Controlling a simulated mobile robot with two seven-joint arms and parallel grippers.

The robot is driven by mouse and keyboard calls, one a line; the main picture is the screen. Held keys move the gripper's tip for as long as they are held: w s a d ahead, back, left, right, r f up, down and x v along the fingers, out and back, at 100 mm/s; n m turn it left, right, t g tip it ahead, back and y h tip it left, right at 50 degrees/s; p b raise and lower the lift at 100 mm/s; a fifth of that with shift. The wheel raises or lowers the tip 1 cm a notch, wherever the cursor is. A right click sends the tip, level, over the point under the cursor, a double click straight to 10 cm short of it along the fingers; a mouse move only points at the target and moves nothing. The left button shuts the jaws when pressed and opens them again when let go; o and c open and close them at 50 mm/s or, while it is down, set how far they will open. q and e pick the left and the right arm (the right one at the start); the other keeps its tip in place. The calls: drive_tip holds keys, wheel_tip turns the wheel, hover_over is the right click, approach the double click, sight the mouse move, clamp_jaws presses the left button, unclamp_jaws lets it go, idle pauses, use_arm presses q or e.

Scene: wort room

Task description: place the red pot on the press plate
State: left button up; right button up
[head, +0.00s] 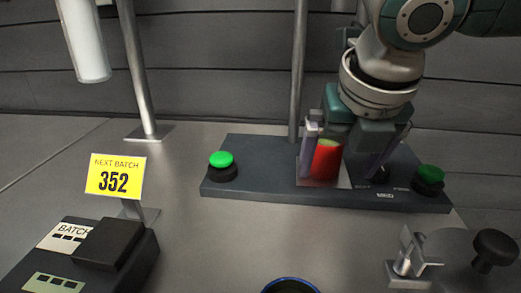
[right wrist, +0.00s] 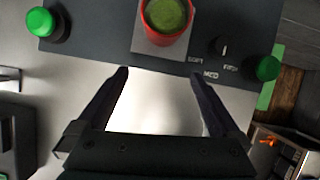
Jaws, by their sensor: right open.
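The red pot (head: 326,160), with green contents, stands upright on the light grey press plate (head: 343,182) of the dark press base (head: 260,187). In the right wrist view, the pot (right wrist: 150,32) is on the plate (right wrist: 143,44), beyond my fingertips. My right gripper (head: 342,178) is open and empty. In the head view its fingers appear on either side of the pot; in the right wrist view (right wrist: 160,74) the space between them is clear, and neither finger visibly touches the pot. My left gripper is not in view.
Green buttons (head: 221,160) (head: 430,175) flank the press base, with a metal post (head: 298,75) behind. A yellow "352" sign (head: 115,177) and a dark batch device (head: 107,245) stand at left. A blue-rimmed round thing (head: 290,286) and a metal fixture (head: 405,262) are in front.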

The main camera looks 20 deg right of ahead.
drive_tip(key=s, duration=0.1)
drive_tip(key=s+a, duration=0.1)
drive_tip(key=s, duration=0.1)
drive_tip(key=s+a, duration=0.1)
drive_tip(key=shift+s+a, duration=0.1)
drive_tip(key=shift+s, duration=0.2)
